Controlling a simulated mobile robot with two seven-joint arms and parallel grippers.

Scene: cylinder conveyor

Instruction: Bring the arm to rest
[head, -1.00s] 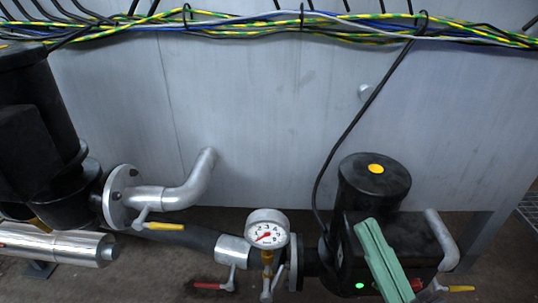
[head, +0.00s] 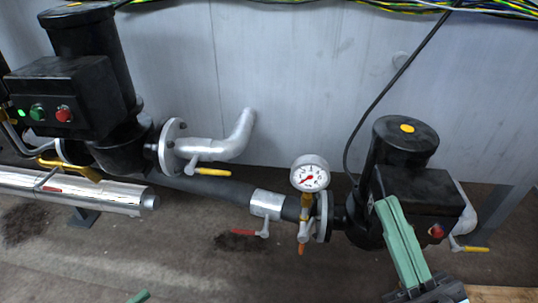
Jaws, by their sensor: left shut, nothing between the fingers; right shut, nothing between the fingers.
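My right gripper (head: 388,210) is at the lower right of the head view. Its pale green fingers are shut together with nothing between them. They point up the picture and overlap the front of the black pump on the right (head: 408,185). I cannot tell whether they touch it. Of my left gripper (head: 140,297), only a green tip shows at the bottom edge, left of the middle. It is shut and appears empty. The rest of it is outside the frame.
A larger black pump (head: 95,85) with green and red buttons stands at the left. A pressure gauge (head: 310,172) and pipe (head: 215,187) join the two pumps. A grey wall (head: 300,70) stands behind. The brown floor in the lower middle is clear.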

